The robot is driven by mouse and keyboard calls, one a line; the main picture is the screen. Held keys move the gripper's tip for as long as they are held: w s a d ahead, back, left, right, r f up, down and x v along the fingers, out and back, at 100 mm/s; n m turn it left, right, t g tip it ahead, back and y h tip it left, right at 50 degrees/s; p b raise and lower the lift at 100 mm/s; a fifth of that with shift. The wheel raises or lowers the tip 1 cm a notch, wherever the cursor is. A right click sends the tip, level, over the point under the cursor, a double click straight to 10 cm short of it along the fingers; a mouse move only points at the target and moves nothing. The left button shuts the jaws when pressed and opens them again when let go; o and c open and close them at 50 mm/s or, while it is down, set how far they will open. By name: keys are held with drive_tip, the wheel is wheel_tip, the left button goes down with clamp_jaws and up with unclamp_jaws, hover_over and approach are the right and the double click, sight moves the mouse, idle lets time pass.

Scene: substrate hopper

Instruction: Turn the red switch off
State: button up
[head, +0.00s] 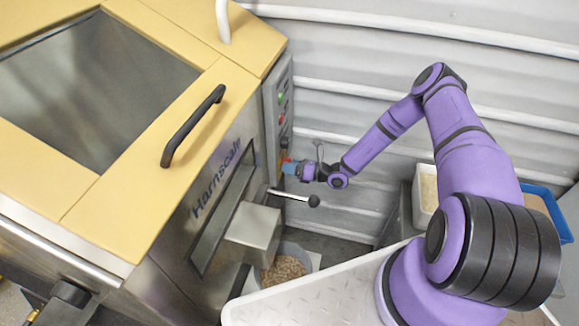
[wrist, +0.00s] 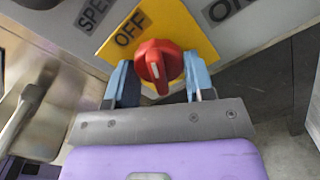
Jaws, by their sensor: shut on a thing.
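The red switch (wrist: 158,62) is a round knob with a raised bar and a white mark, on a yellow plate (wrist: 185,22) in the wrist view. "OFF" is printed above left of the knob, and "ON" (wrist: 228,8) stands on the grey panel to the upper right. The raised bar runs nearly upright in that view, leaning slightly. My gripper (wrist: 160,80) has its blue fingers on both sides of the knob and is shut on it. In the head view my gripper (head: 291,167) is at the side panel, and the switch is mostly hidden.
The grey control panel (head: 271,108) carries green and red buttons above my gripper. A lever with a black ball (head: 314,201) sticks out just below it. A bucket of pellets (head: 287,270) stands under the metal spout (head: 247,235). A white bin (head: 423,190) stands to the right.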

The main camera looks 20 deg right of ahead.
drive_tip(key=n, duration=0.6)
drive_tip(key=shift+d+f, duration=0.1)
drive_tip(key=shift+f, duration=0.05)
drive_tip(key=shift+n, duration=0.3)
drive_tip(key=o, duration=0.9)
drive_tip(key=shift+w, duration=0.1)
drive_tip(key=v, duration=1.1)
